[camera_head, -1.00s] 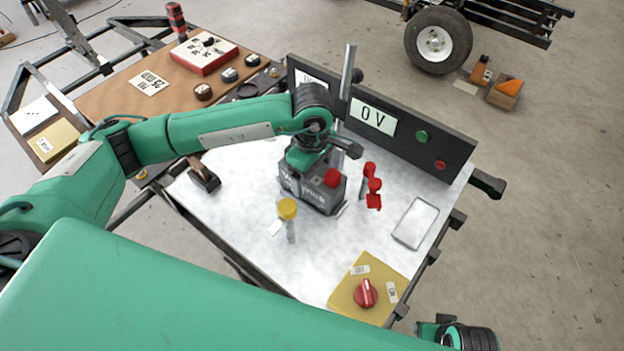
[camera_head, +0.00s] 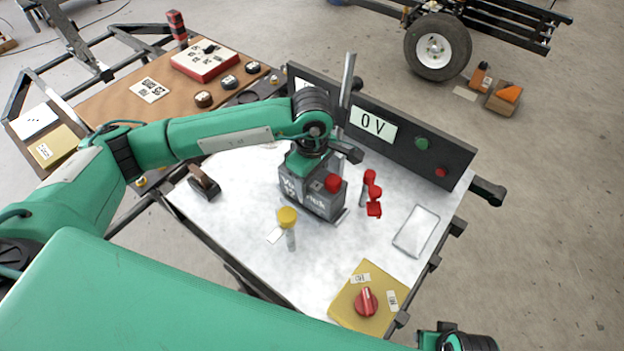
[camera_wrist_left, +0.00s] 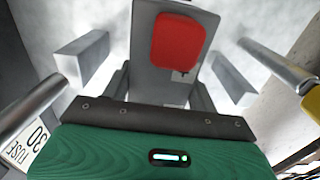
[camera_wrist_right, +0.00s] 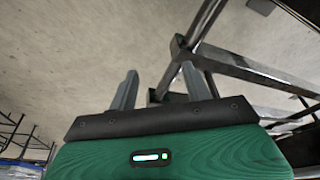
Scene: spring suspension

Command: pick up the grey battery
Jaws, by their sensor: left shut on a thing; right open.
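The grey battery (camera_head: 310,195) is a boxy grey case with white lettering on its front and a red cap on top. It is at the middle of the white bench top, upright. My left gripper (camera_head: 308,168) is over it from above and shut on it. In the left wrist view the battery (camera_wrist_left: 150,55) and its red cap fill the space ahead of the palm. Whether its underside touches the bench is unclear. My right gripper (camera_wrist_right: 160,72) is open and empty, away from the battery, above bare floor and a dark metal frame.
A yellow-capped post (camera_head: 288,217) stands just in front of the battery, and a red clamp-like part (camera_head: 373,193) stands to its right. Behind is a dark panel with a 0 V display (camera_head: 373,122). A grey tray (camera_head: 416,231) and a red knob (camera_head: 366,302) lie rightward.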

